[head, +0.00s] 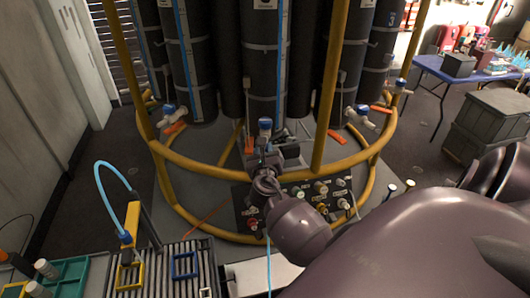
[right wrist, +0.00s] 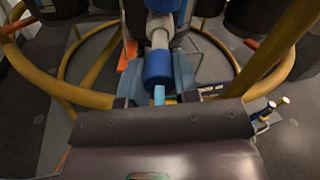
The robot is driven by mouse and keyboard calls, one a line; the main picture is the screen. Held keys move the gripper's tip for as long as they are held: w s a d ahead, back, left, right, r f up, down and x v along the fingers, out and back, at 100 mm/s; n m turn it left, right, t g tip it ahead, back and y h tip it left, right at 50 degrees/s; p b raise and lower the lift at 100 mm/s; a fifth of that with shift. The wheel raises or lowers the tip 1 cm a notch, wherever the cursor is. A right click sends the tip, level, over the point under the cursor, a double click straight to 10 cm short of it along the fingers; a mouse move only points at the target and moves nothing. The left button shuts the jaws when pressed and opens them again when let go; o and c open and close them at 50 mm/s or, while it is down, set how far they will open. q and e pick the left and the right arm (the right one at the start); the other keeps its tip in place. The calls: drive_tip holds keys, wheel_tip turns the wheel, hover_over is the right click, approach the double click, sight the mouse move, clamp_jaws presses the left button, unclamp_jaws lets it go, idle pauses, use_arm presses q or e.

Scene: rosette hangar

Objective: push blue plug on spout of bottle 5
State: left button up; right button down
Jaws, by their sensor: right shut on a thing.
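My right gripper (head: 265,143) reaches into the rosette rack from the front. It is shut on a blue plug (right wrist: 157,68), with one finger on each side of it. The plug also shows in the head view (head: 265,125). In the right wrist view the plug is in line with a pale grey spout (right wrist: 164,28) and looks to be against its end; how far it is on, I cannot tell. A light blue piece (right wrist: 159,95) sticks out of the plug's near end. The bottle number is not readable here. My left gripper is not in view.
Yellow rails (head: 333,80) ring the dark bottles (head: 265,60). Other spouts with blue parts (head: 168,110) (head: 361,110) stand at left and right. A valve panel (head: 322,195) lies just below my wrist. A slatted bench (head: 180,268) with a light blue hose (head: 108,172) is front left.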

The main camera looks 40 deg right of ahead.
drive_tip(key=shift+w+d, duration=0.1)
drive_tip(key=c, duration=0.8)
unclamp_jaws()
drive_tip(key=v, duration=1)
drive_tip(key=shift+s+a, duration=0.25)
drive_tip(key=shift+s, duration=0.05)
